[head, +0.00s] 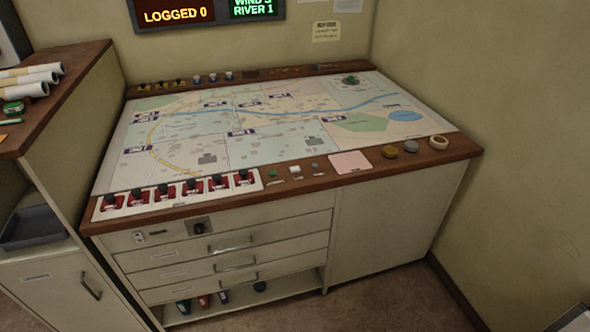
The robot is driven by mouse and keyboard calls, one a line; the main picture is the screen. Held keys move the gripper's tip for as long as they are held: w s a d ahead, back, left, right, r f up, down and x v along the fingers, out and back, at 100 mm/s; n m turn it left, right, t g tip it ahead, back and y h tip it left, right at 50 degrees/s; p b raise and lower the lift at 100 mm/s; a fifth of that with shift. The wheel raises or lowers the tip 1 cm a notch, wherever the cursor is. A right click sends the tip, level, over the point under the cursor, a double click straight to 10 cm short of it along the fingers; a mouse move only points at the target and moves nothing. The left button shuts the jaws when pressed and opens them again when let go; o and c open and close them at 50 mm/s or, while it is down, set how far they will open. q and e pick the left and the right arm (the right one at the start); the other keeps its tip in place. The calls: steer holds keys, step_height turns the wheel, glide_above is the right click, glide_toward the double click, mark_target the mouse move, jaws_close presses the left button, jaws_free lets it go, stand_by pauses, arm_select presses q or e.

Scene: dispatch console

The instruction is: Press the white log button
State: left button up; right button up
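A small white button (295,170) sits on the wooden front rim of the map console (400,165), right of the row of red switches. A label strip lies just in front of it. It is small in the view, and I cannot read the label. The wall display (176,15) reads "LOGGED 0" in orange. Neither of my grippers is in view.
A green button (272,173) and a small grey knob (315,166) flank the white button. Red switches (190,188) line the left front. A pink pad (350,162) and round pieces (410,147) lie to the right. A cabinet (60,130) stands at left. Floor shows in front.

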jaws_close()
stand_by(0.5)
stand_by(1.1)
